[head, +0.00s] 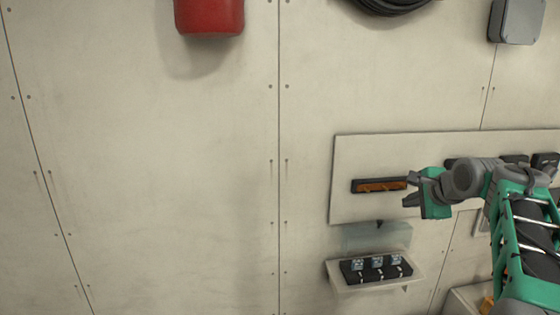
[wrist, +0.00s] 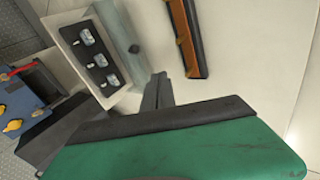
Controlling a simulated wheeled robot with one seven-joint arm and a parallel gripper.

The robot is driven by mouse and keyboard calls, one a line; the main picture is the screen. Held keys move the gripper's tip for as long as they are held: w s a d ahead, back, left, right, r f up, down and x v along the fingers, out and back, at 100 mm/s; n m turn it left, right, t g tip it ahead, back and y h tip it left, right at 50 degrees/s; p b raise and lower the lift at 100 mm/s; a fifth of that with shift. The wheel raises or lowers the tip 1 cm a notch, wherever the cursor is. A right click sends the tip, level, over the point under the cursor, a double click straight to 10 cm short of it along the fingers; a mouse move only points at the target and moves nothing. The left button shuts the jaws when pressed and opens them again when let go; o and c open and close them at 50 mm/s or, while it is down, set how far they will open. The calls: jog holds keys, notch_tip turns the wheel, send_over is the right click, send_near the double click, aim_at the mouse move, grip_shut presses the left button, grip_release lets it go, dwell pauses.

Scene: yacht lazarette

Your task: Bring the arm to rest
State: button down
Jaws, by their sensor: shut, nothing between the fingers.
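My arm reaches in from the right side of the head view, with green and grey links. My gripper (head: 411,189) is shut and empty, in front of the pale wall panel. It is just right of an orange strip in a dark frame (head: 378,185), and I cannot tell the gap in depth. In the wrist view the green gripper body and dark fingers (wrist: 158,92) fill the lower part. The orange strip (wrist: 186,38) is beyond the fingers there.
Below is an open box with a clear lid (head: 376,237) and several switches on a black strip (head: 376,270). A blue unit with a yellow cap (wrist: 20,105) is at left in the wrist view. A red case (head: 209,17) and a black coil (head: 393,5) hang above. The left wall is bare.

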jog(key=s+f+n+g+h, duration=0.1)
jog(key=s+f+n+g, duration=0.5)
jog(key=s+f+n, duration=1)
jog(key=s+a+f+m+g+b, duration=0.1)
jog(key=s+a+f+m+g, duration=0.1)
jog(key=s+a+f, duration=0.65)
jog(key=s+a+r+n+t+b, duration=0.1)
jog(key=a+n, duration=0.1)
jog(key=a, duration=0.3)
jog(key=s+a+r+n+t+b, duration=0.1)
jog(key=s+a+n, duration=0.1)
jog(key=a, duration=0.3)
jog(key=shift+a+r, duration=0.3)
jog(key=shift+a, duration=0.05)
